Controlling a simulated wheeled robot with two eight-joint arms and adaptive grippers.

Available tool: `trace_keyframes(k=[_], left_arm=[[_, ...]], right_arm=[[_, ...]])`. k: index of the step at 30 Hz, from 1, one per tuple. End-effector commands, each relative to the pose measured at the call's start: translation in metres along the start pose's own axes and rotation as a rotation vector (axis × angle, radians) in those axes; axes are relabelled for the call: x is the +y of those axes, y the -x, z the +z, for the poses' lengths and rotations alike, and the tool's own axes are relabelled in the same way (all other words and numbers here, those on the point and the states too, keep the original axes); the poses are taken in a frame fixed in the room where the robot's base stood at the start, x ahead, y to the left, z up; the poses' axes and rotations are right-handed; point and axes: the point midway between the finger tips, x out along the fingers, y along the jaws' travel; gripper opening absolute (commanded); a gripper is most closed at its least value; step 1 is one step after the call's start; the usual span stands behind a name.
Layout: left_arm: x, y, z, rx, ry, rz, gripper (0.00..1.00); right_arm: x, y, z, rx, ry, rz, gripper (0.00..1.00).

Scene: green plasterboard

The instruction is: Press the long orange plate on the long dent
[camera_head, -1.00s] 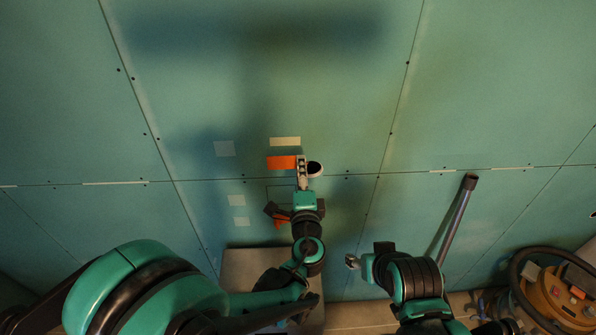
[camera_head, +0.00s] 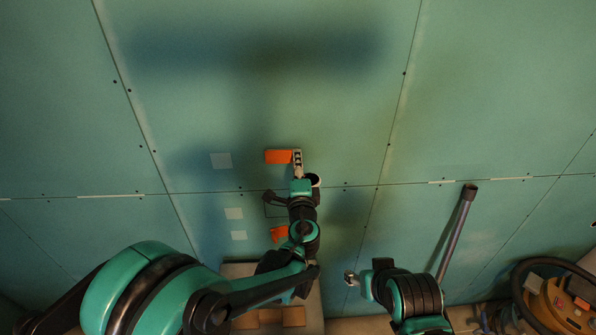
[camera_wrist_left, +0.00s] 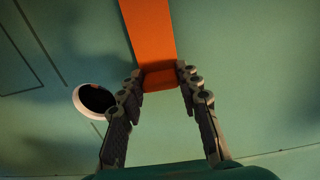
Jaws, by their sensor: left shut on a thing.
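The long orange plate (camera_head: 278,156) is at the wall in the head view, lying roughly level. My left gripper (camera_head: 297,157) is shut on its right end. In the left wrist view the plate (camera_wrist_left: 148,35) stretches away from between the fingertips of my left gripper (camera_wrist_left: 160,77). The long pale dent is hidden now; the plate covers its place. I cannot tell whether the plate touches the wall or sits fully in the dent. My right gripper (camera_head: 351,278) is low and away from the plate; its jaws are too small to read.
Pale square patches (camera_head: 221,160) mark the green wall. A round dark hole (camera_wrist_left: 95,98) is beside my left gripper. Another orange piece (camera_head: 279,234) shows by my left arm. A box top (camera_head: 237,269), a leaning pipe (camera_head: 458,230) and an orange machine (camera_head: 560,303) stand lower down.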

Motion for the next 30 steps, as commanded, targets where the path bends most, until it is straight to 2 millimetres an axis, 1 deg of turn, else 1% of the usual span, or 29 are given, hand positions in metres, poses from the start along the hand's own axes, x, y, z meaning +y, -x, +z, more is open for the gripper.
trace_keyframes(k=[6,30], left_arm=[[0.0,-0.0062,0.0002,0.0,0.0,0.0,0.18],[-0.0002,-0.0094,-0.0001,0.0,0.0,0.0,0.18]], right_arm=[[0.0,-0.001,0.0007,0.0,0.0,0.0,0.54],[0.0,-0.0016,0.0011,0.0,0.0,0.0,0.54]])
